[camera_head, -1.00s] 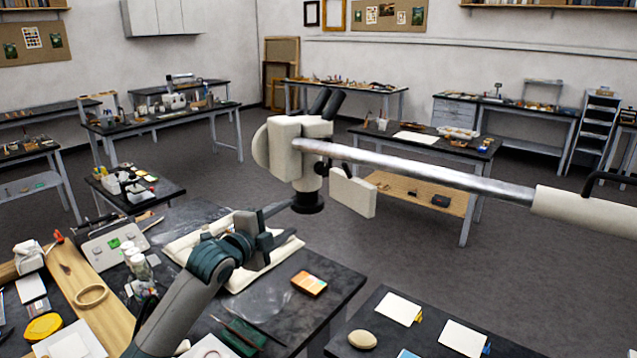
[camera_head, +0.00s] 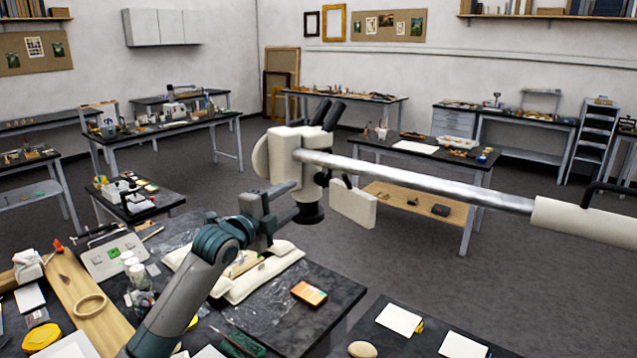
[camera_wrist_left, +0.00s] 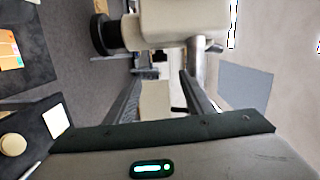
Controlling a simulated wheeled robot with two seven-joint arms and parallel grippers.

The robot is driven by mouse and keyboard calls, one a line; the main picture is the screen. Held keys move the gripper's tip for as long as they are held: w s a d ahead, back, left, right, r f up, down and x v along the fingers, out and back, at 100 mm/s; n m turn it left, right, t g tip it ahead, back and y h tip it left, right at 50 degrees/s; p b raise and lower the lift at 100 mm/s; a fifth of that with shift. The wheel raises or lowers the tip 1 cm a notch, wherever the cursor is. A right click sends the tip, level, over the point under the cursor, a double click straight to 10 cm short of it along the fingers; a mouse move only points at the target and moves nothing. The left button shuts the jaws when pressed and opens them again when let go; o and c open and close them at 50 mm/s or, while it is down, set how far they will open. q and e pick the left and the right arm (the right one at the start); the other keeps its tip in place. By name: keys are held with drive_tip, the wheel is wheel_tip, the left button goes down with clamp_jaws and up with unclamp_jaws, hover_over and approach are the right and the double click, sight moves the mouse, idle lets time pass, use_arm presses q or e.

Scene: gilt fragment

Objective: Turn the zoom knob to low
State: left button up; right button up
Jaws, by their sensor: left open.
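The microscope head (camera_head: 300,163) is a cream body on a long boom, with dark eyepieces (camera_head: 325,113) on top and a black objective (camera_head: 308,213) below. A round cream disc (camera_head: 260,158) sits on its left side; I cannot tell whether it is the zoom knob. My left gripper (camera_head: 295,200) is open beside the lower left of the head, its fingers pointing toward it. In the left wrist view, the fingers (camera_wrist_left: 158,74) are apart, and the head (camera_wrist_left: 180,20) is just beyond them. No contact is clear. My right gripper is not in view.
The silver boom (camera_head: 420,181) runs right from the head, with a cream plate (camera_head: 353,205) hanging beneath.

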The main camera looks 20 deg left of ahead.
sight(319, 182)
use_arm(q)
drive_tip(key=x, duration=1.4)
drive_tip(key=shift+w+d, duration=0.1)
drive_tip(key=shift+w, duration=0.3)
drive_tip(key=c, duration=1)
